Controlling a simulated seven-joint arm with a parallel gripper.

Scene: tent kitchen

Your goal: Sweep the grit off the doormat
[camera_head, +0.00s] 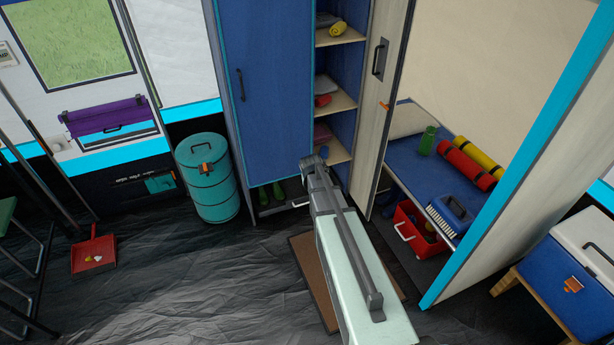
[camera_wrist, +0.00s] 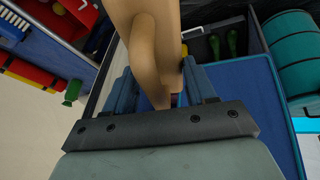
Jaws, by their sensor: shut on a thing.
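The brown doormat (camera_head: 310,265) lies on the dark floor in front of the wardrobe, partly hidden by my arm. I cannot make out grit on it. A blue brush (camera_head: 450,215) with white bristles sits on the bunk edge at right; it also shows at the upper left of the wrist view (camera_wrist: 14,28). A red dustpan (camera_head: 90,255) with small pale bits lies on the floor at left. My gripper (camera_wrist: 165,98) is shut on a tan, smooth thing (camera_wrist: 142,40), seen close up; I cannot tell what it is. In the head view my arm hides it.
The blue wardrobe (camera_head: 265,95) has an open door (camera_head: 378,110) at right and green boots (camera_head: 262,197) low inside. A teal barrel (camera_head: 210,180) stands left of it. A red crate (camera_head: 420,235) sits under the bunk. Floor between dustpan and mat is clear.

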